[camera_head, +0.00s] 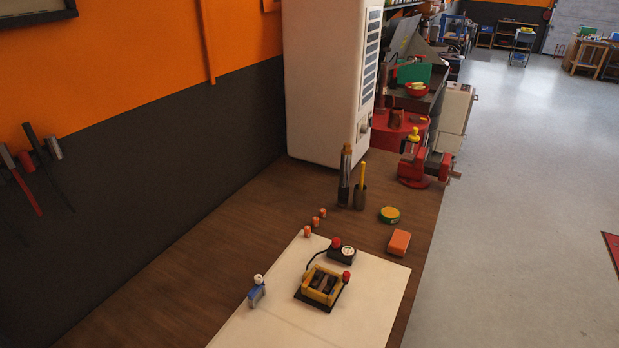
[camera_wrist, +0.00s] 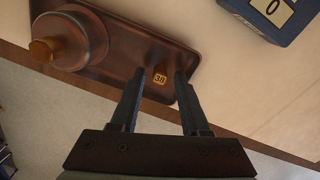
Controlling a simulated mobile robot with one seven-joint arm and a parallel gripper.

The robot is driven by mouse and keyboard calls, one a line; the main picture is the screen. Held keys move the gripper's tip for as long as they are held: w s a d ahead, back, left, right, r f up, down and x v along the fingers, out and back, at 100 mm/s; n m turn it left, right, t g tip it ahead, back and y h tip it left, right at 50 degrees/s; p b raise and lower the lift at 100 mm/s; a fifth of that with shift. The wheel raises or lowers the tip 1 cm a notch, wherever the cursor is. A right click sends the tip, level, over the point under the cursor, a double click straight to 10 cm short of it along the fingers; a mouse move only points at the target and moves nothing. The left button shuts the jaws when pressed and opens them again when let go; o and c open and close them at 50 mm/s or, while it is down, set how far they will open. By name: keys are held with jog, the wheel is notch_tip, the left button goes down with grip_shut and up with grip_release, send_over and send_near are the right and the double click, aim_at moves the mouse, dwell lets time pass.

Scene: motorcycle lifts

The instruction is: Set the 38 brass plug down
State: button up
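A small tag marked 38 (camera_wrist: 160,78) shows between the fingertips. A round brown stepped piece with an orange-brown top (camera_wrist: 50,47) is at the tray's left end, to the left of the fingers. I cannot tell whether this piece is the 38 brass plug. My gripper does not show in the head view.
A dark blue box with a 0 card (camera_wrist: 275,15) is at upper right on a pale surface. In the head view, a yellow-and-black fixture (camera_head: 321,286) and a blue piece (camera_head: 256,295) stand on a cream mat (camera_head: 375,295). A red vise (camera_head: 412,170) is farther back.

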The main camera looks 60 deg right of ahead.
notch_tip(320, 180, up, 12)
jog(key=b, duration=0.1)
jog(key=shift+r, duration=0.2)
dwell(0.5)
jog(key=shift+w, duration=0.15)
